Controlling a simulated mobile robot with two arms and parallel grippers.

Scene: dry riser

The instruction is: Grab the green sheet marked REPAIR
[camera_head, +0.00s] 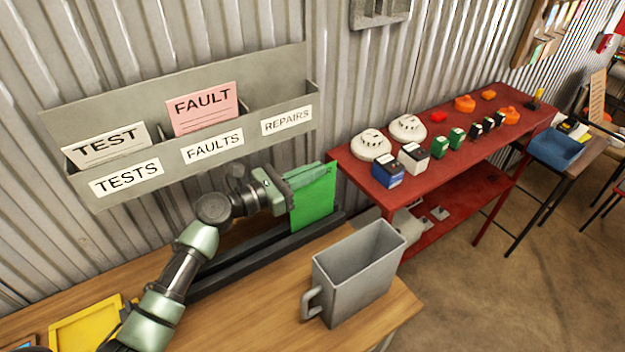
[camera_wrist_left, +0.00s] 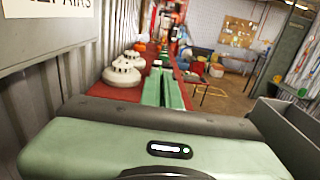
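The green sheet (camera_head: 314,204) stands upright at the right end of a long black rack (camera_head: 250,252) on the wooden bench. No writing on it can be read from here. My left gripper (camera_head: 306,176) is at its top edge, with the pale green fingers along the sheet. In the left wrist view the fingers (camera_wrist_left: 162,90) lie close together with only a narrow gap, and they look shut on the sheet. They hide part of its top. My right gripper is not in view.
A grey wall holder (camera_head: 80,187) has slots labelled TESTS, FAULTS and REPAIRS; a TEST card (camera_head: 105,145) and a pink FAULT card (camera_head: 203,107) stand in it. A grey jug-like container (camera_head: 350,280) is at the bench's front right. A red table (camera_head: 345,160) carries detectors and small boxes.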

